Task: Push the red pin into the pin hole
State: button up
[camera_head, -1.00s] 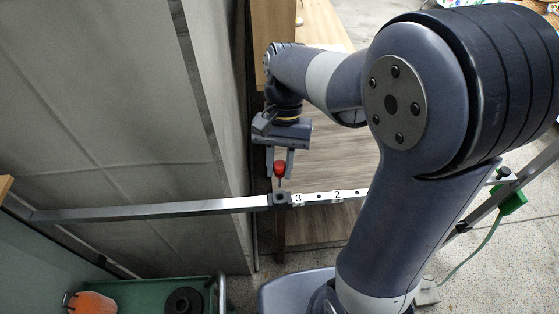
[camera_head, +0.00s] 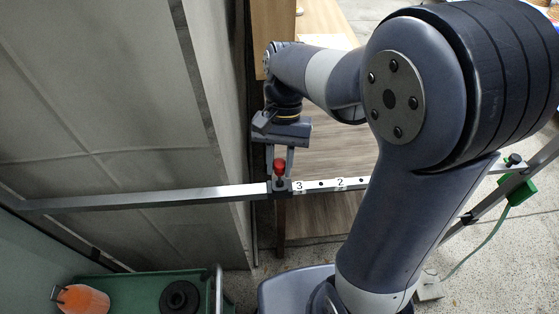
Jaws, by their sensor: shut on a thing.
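The red pin (camera_head: 280,167) is upright between the fingers of my gripper (camera_head: 280,166), which is shut on its red head. The pin is right above the dark collar (camera_head: 279,186) on the metal bar, at the left end of the numbered strip. The pin's lower end meets the collar in the picture. The pin hole itself is hidden behind the pin, so I cannot tell how deep the pin sits.
The metal bar (camera_head: 150,199) runs across the view, with a numbered strip (camera_head: 325,185) showing 3 and 2. A grey canvas wall (camera_head: 110,90) stands close on the left. A green cart (camera_head: 135,292) holds an orange object (camera_head: 84,300) and a black disc (camera_head: 180,298). A wooden table (camera_head: 330,160) lies behind.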

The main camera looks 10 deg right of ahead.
aim_at(280, 174)
jog(key=shift+f+b, duration=0.85)
jog(key=shift+f, duration=1)
jog(key=o, duration=1)
jog(key=shift+o, duration=0.2)
jog(key=v, duration=1)
jog(key=shift+r, duration=0.35)
jog(key=shift+w+f, duration=0.1)
